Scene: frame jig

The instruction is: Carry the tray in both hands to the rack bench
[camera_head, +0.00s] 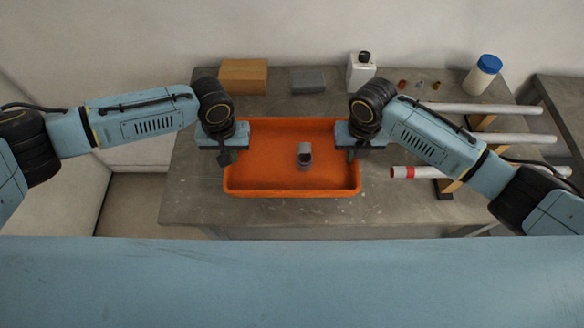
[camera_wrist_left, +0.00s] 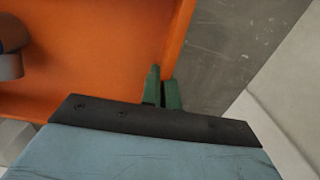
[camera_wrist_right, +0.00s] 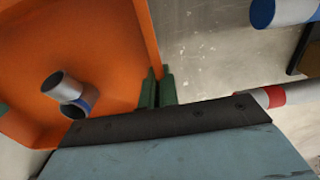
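The orange tray (camera_head: 262,190) is level at the middle of the grey workbench; I cannot tell whether it rests on the top or hangs slightly above it. A grey pipe fitting (camera_head: 304,156) stands inside it, also seen with a blue band in the right wrist view (camera_wrist_right: 68,92). My left gripper (camera_head: 224,157) is at the tray's left wall, its green fingers (camera_wrist_left: 162,88) close together on either side of the wall. My right gripper (camera_head: 351,155) is at the right wall, its green fingers (camera_wrist_right: 158,86) likewise closed around the wall. Both grippers hide parts of the rim.
Behind the tray are a cardboard box (camera_head: 243,77), a grey box (camera_head: 308,80), a white bottle (camera_head: 361,73) and a blue-capped jar (camera_head: 483,75). Pale pipes (camera_head: 495,108) lie on wooden supports at right. Another bench (camera_head: 563,100) stands far right. Bare bench top lies before the tray.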

